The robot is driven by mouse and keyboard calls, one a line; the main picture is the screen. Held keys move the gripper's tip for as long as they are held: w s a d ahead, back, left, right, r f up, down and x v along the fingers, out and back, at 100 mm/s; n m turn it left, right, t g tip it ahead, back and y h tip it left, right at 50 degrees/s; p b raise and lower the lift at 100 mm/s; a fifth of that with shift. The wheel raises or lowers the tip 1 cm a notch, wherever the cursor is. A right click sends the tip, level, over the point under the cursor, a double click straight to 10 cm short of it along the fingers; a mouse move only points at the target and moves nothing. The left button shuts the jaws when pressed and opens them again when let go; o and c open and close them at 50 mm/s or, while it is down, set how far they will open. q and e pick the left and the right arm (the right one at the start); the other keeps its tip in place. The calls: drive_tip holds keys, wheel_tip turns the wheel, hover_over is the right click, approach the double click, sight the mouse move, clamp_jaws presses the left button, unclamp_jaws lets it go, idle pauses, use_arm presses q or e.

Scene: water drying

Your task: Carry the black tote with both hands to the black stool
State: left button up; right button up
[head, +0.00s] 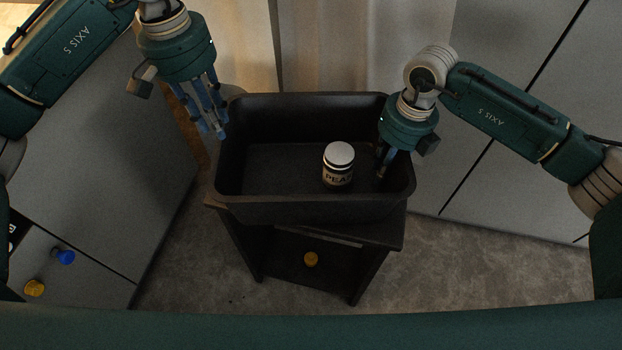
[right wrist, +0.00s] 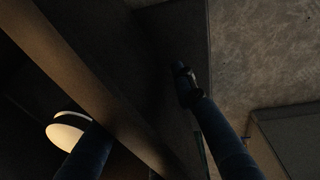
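The black tote (head: 290,208) appears to rest on the black stool (head: 385,233), covering most of its top. A white-lidded jar labelled PEAS (head: 338,166) stands inside the tote toward the right. My left gripper (head: 214,130) is by the tote's left rim, with fingers pointing down and apart, and nothing visible between them. My right gripper (head: 382,166) is at the tote's right wall. In the right wrist view its spread fingers (right wrist: 143,105) lie on either side of the tote's rim (right wrist: 85,85), with a gap on the outer side. The jar's white lid (right wrist: 66,138) shows beside the inner finger.
Blue (head: 64,256) and yellow (head: 35,288) objects are at the grey cabinet on the lower left. Grey cabinet fronts (head: 530,130) stand at right. Curtains hang behind. The floor (head: 470,270) right of the stool is clear.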

drive_tip(key=r, duration=0.8)
drive_tip(key=d+r, duration=0.1)
drive_tip(key=r, duration=0.3)
